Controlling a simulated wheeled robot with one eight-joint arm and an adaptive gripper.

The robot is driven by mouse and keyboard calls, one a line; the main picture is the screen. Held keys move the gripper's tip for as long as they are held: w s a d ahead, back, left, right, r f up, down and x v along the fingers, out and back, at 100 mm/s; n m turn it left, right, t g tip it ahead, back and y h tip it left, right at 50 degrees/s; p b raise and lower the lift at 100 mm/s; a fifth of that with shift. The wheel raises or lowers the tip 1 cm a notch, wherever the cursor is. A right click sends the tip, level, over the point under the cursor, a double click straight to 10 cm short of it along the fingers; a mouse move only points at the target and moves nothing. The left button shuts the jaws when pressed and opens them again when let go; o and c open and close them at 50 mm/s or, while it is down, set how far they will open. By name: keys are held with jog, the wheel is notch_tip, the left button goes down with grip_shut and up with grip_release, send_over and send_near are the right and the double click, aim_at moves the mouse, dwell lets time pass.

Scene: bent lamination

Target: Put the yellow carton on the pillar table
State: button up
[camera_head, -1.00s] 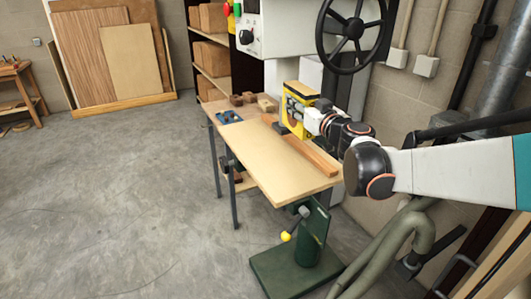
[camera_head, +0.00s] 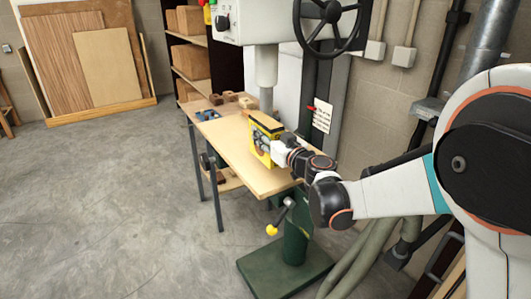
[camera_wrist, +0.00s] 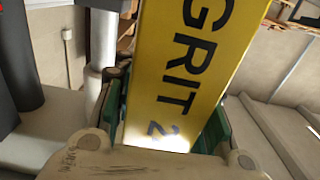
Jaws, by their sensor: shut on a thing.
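The yellow carton (camera_head: 259,150) with a dark top stands roughly upright over the right part of the pale wooden tabletop (camera_head: 226,142). This top sits above a green pillar (camera_head: 296,237) and looks like the pillar table. I cannot tell whether the carton's bottom touches it. My gripper (camera_head: 279,151) is shut on the carton from the right side. In the wrist view, the carton (camera_wrist: 187,65) fills the middle, with black "GRIT" lettering facing the camera. The dark green fingers of my gripper (camera_wrist: 165,125) lie along both its sides.
Floor to the left is clear.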

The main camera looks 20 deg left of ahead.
jog(key=shift+f+b, duration=0.85)
jog(key=shift+f, duration=1.55)
jog(key=shift+r, duration=0.1)
jog(key=o, duration=0.8)
jog(key=shift+f, duration=0.2)
jog(key=o, duration=0.5)
jog(key=shift+r, duration=0.1)
